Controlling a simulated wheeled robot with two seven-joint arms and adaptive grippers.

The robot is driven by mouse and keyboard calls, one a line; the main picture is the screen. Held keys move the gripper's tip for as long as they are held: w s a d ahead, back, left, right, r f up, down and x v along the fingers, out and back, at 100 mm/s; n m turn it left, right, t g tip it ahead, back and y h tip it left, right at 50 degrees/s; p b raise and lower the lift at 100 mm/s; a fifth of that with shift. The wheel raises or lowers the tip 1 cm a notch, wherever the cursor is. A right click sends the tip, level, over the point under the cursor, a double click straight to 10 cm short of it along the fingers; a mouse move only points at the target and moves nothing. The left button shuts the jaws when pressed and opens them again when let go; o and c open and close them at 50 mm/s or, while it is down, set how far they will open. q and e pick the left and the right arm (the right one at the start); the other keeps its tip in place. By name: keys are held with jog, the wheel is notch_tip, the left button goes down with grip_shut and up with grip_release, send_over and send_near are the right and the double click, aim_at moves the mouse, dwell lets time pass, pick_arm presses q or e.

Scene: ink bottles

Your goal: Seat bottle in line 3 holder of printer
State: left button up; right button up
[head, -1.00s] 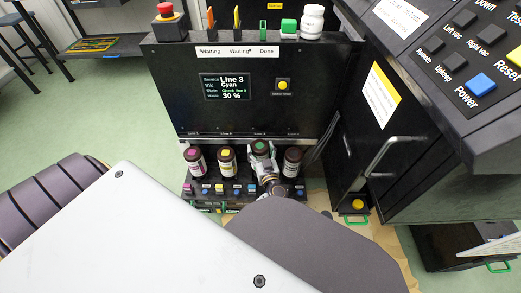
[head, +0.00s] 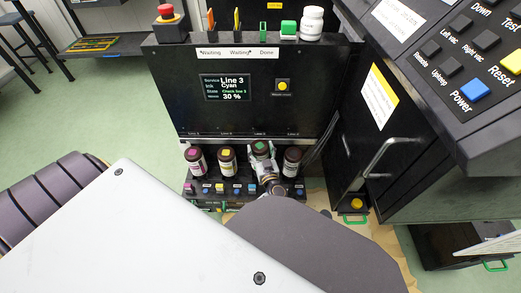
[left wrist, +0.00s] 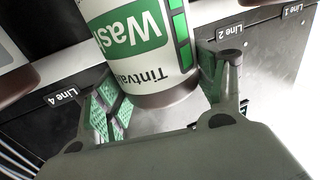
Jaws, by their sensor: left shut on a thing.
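The bottle (head: 261,148) has a dark cap with a green mark and stands third from left in the printer's row. In the left wrist view the bottle (left wrist: 137,38) has a white label with green, reading "Wash" and "Tintva…". My left gripper (head: 262,158) is shut on it; the green finger pads show in the left wrist view (left wrist: 158,100). The bottle is between the "Line 4" and "Line 2" labels, at the line 3 place. Its base and the holder under it are hidden, so I cannot tell whether it is seated. My right gripper is not in view.
Magenta-marked (head: 194,158), yellow-marked (head: 227,160) and blue-marked (head: 292,159) bottles stand close on either side. The printer display (head: 227,87) reads Line 3, Cyan, "Check line 3", 30 %. A black cabinet (head: 400,130) stands at right. A white bottle (head: 311,22) is on top of the printer.

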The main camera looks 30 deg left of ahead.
pick_arm(q)
jog(key=shift+f+b, duration=0.7)
jog(key=shift+f, duration=1.05)
dwell(1.0)
jog(key=shift+f, duration=0.55)
dwell(0.7)
jog(key=o, duration=1.9)
jog(key=shift+d, duration=0.1)
jog(key=shift+f, duration=0.1)
jog(key=shift+r, duration=0.2)
